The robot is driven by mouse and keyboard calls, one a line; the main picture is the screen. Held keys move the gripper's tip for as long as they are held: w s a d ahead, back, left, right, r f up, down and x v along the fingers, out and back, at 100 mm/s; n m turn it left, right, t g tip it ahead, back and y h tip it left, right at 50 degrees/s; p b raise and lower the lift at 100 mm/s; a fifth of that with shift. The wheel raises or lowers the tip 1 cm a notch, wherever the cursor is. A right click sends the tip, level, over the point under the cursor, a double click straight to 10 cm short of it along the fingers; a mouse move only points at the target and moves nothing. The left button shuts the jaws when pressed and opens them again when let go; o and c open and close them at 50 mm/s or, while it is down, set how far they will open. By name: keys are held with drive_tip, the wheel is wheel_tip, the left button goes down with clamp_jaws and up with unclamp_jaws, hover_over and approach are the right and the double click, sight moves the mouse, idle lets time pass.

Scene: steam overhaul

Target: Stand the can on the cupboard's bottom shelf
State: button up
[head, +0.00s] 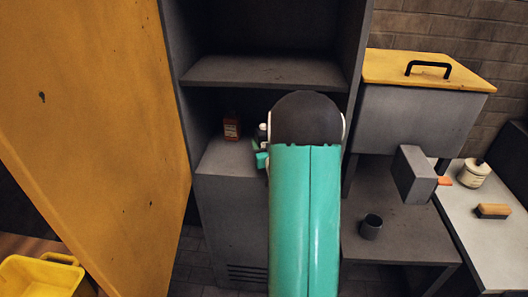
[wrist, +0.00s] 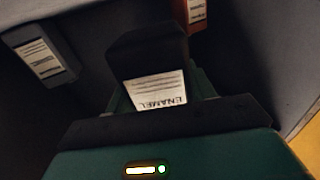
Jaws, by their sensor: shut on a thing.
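My gripper (wrist: 160,92) is shut on a dark can (wrist: 155,88) with a white label reading ENAMEL, which appears upside down in the wrist view. In the head view my arm hides most of my gripper (head: 262,158) and the can. They are inside the open cupboard (head: 182,120), over its bottom shelf (head: 222,160), to the right of an orange bottle. I cannot tell whether the can touches the shelf.
The orange bottle (head: 231,127) stands on the bottom shelf. A grey labelled container (wrist: 42,52) shows in the wrist view. The middle shelf (head: 260,72) lies above. The yellow door (head: 90,110) stands open at left. A yellow-lidded box (head: 410,115) is at right.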

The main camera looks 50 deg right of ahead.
drive_tip(key=shift+w+d+f, duration=0.2)
drive_tip(key=shift+w+f, duration=0.15)
drive_tip(key=shift+f, duration=1.6)
drive_tip(key=shift+f, duration=0.15)
drive_tip(key=o, duration=1.3)
